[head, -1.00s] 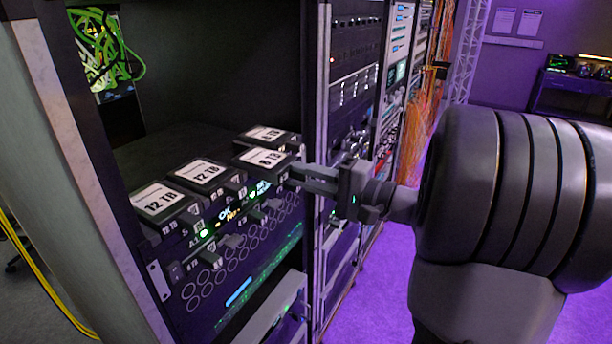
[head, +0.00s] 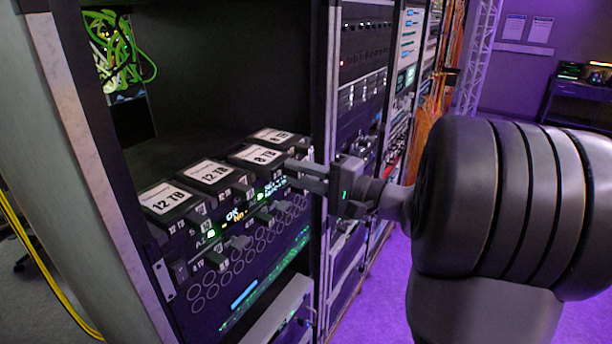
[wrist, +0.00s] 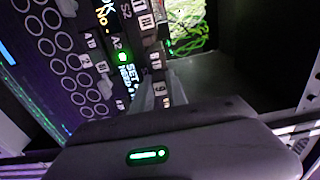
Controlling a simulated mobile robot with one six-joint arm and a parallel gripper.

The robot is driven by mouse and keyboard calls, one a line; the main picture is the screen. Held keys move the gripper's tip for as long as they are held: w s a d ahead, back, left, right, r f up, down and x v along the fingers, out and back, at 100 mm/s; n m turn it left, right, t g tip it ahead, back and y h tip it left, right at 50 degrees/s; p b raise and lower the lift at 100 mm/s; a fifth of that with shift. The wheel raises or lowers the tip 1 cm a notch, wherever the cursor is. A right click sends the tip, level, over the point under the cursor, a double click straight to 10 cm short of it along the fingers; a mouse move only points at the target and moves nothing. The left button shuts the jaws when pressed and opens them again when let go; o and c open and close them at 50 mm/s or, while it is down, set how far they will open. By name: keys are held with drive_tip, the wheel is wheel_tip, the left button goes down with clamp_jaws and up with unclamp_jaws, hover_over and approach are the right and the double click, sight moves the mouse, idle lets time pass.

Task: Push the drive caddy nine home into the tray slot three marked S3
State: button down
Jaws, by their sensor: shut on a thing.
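Drive caddy nine (head: 257,157), a dark block with a white 8 TB label on top, sits in the third position of the rack tray (head: 232,268). Its front stands slightly forward of its neighbours. My gripper (head: 291,172) is shut on its front end, reaching in from the right. In the wrist view, the fingers (wrist: 152,92) meet the caddy front beside a small label reading 9 (wrist: 160,88). An S2 mark (wrist: 126,10) shows on the tray; I cannot make out the S3 mark. The inside of the slot is hidden.
Two 12 TB caddies (head: 170,198) (head: 210,173) sit to the left, and another caddy (head: 272,136) sits beyond. The rack post (head: 325,120) stands close behind my gripper. Small handles and a lit display (head: 240,212) line the tray front. Open dark space lies above the caddies.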

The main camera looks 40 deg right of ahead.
sight(283, 174)
drive_tip(key=shift+x, duration=1.25)
drive_tip(key=shift+w, duration=0.1)
drive_tip(key=shift+w+a+b, duration=0.3)
drive_tip(key=shift+w, duration=0.25)
drive_tip(key=c, duration=1.3)
unclamp_jaws()
drive_tip(key=shift+o, duration=0.2)
drive_tip(key=shift+s, duration=0.1)
drive_tip(key=p+v, duration=0.1)
drive_tip(key=v, duration=1.6)
drive_tip(key=shift+d, duration=0.1)
